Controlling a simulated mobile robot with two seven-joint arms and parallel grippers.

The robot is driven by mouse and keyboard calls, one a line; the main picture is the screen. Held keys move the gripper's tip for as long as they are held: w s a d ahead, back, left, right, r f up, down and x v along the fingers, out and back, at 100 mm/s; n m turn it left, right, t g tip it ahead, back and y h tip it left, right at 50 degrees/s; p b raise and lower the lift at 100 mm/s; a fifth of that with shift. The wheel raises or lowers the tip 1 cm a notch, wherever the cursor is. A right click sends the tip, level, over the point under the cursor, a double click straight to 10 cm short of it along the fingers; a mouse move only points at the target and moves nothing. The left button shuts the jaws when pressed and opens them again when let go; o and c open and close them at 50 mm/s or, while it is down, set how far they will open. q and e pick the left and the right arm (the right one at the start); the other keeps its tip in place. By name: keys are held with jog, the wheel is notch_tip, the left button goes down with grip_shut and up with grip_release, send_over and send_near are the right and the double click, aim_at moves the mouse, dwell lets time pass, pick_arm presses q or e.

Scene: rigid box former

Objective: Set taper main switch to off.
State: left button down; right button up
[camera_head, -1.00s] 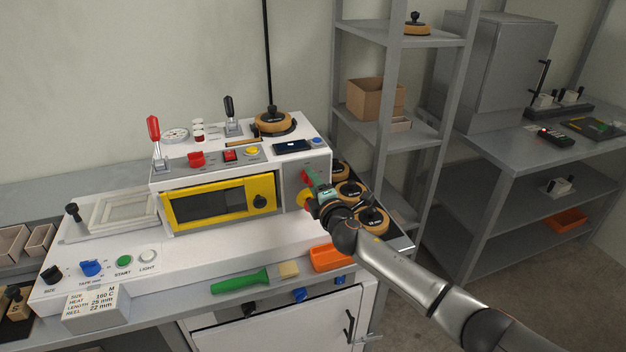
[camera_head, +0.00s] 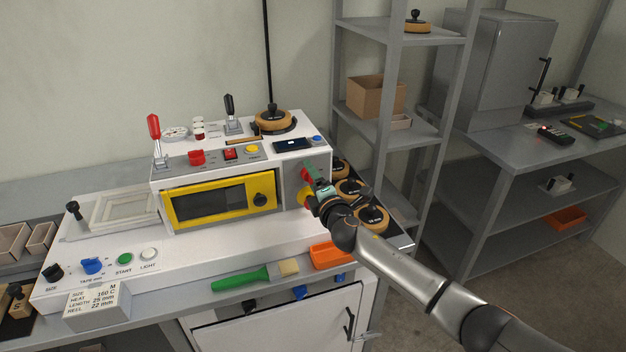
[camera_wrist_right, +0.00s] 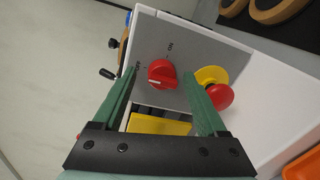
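The taper main switch (camera_wrist_right: 162,74) is a red rotary knob on a grey side panel of the white machine (camera_head: 330,150), with ON and OFF printed around it in the right wrist view. A pale mark shows on the knob; I cannot tell for sure which label it points at. My right gripper (camera_wrist_right: 161,78) is open, its green fingers on either side of the knob with visible gaps. In the head view the right gripper (camera_head: 316,183) is at the machine's right side and partly hides the panel. My left gripper is not in view.
A red button on a yellow base (camera_wrist_right: 214,88) sits close beside the right finger in the wrist view. Tape rolls (camera_head: 370,217) stand right of the machine. An orange bin (camera_head: 330,256) and a green-handled brush (camera_head: 245,279) lie in front. A grey shelf rack (camera_head: 398,60) stands behind.

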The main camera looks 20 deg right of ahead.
jog(key=shift+s+f, duration=0.1)
jog(key=s+r, duration=0.1)
jog(key=s, duration=1.1)
jog(key=shift+s+d+p, duration=0.2)
jog(key=shift+p, duration=0.2)
jog(key=s+a+f+m+g+y, duration=0.1)
jog(key=s+f+m+g, duration=0.3)
jog(key=s+f+m, duration=0.5)
jog(key=s+a+f+m+g, duration=0.3)
jog(key=s+f+m, duration=0.7)
jog(key=s+f, duration=0.7)
jog(key=s+g, duration=0.1)
jog(key=s, duration=0.2)
jog(key=shift+s+y+p, duration=0.35)
jog(key=shift+y, duration=0.05)
